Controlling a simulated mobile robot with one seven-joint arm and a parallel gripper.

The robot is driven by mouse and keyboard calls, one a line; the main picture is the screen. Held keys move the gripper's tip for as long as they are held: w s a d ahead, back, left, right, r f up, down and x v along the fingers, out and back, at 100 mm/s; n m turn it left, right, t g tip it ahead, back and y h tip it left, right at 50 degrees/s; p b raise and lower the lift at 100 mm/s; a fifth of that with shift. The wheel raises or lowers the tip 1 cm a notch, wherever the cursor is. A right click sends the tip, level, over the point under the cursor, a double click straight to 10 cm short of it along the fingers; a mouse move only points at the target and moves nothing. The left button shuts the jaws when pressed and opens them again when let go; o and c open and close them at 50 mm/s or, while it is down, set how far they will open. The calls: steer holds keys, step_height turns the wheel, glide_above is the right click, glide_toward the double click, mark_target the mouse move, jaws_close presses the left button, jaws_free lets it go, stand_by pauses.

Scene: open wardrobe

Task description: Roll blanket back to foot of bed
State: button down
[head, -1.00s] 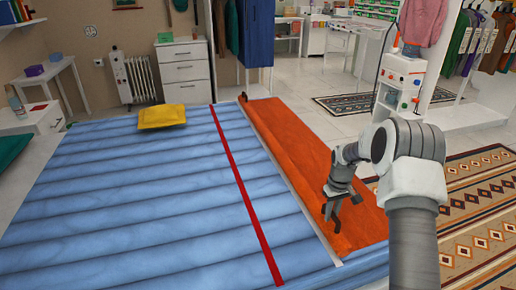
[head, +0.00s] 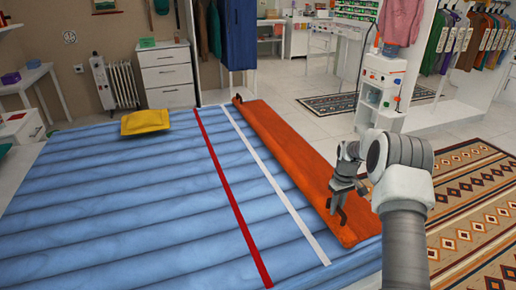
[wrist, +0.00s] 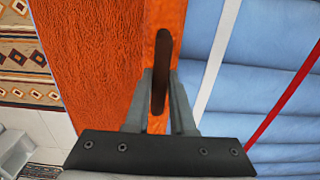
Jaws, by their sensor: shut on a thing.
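The orange blanket (head: 290,160) lies as a long narrow strip along the right side of the blue bed (head: 130,210). A white stripe (head: 275,185) and a red stripe (head: 230,195) run across the bed to its left. My gripper (head: 338,205) is at the near end of the blanket. In the wrist view my gripper (wrist: 160,100) is shut on a dark brown handle-like piece (wrist: 161,70) at the blanket's edge. The orange blanket (wrist: 90,60) extends left of it there, and blue bedding (wrist: 270,70) lies to the right.
A yellow pillow (head: 145,122) lies at the bed's far side. A patterned rug (head: 470,200) covers the floor on the right. A white dispenser-like unit (head: 380,90) stands behind my arm. Open floor lies beyond the blanket.

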steer(key=shift+w+d, duration=0.15)
steer(key=shift+d, duration=0.15)
steer(key=w+d, duration=0.3)
steer(key=d, duration=0.4)
steer(key=shift+d+b, duration=0.15)
steer(key=shift+b, duration=0.15)
steer(key=shift+r, duration=0.1)
stand_by(0.5)
